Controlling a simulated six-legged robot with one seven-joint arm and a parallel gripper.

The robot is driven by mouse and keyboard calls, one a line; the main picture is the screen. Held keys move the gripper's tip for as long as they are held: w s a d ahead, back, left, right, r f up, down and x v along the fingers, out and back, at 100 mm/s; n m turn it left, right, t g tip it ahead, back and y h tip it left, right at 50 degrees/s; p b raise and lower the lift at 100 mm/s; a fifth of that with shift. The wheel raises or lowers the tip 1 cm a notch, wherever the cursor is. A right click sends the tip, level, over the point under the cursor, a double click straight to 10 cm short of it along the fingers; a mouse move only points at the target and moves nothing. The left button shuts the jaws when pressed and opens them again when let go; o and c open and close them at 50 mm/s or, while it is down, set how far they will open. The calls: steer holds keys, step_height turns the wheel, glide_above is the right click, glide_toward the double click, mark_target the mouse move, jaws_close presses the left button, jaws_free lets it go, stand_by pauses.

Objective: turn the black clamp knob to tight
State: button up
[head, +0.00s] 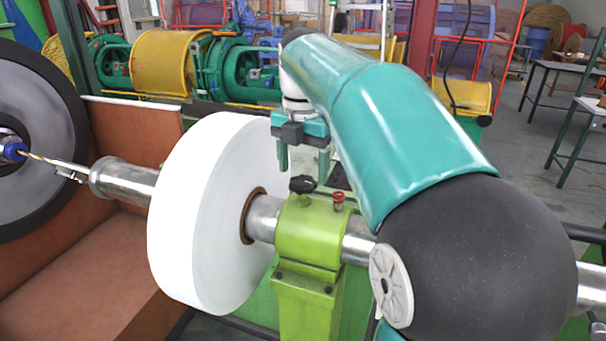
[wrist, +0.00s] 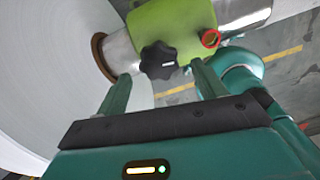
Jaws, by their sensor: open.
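The black clamp knob (head: 302,185) stands on top of the green clamp block (head: 310,235), which sits around the metal shaft. The knob (wrist: 158,60) also shows in the wrist view, lobed, with a pale mark on its face. My gripper (head: 303,165) is open and empty, just above and behind the knob in the head view. In the wrist view its two fingers (wrist: 161,80) are spread wide and point toward the knob, which lies between and beyond their tips. The fingers appear apart from the knob.
A small red ring-topped fitting (head: 338,200) stands beside the knob on the block. A large white roll (head: 195,215) is on the shaft (head: 265,217) to the left. Green and yellow machinery (head: 170,62) stands behind.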

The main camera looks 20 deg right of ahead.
steer(key=shift+w+f, duration=0.1)
steer(key=shift+f, duration=1.2)
steer(key=c, duration=1)
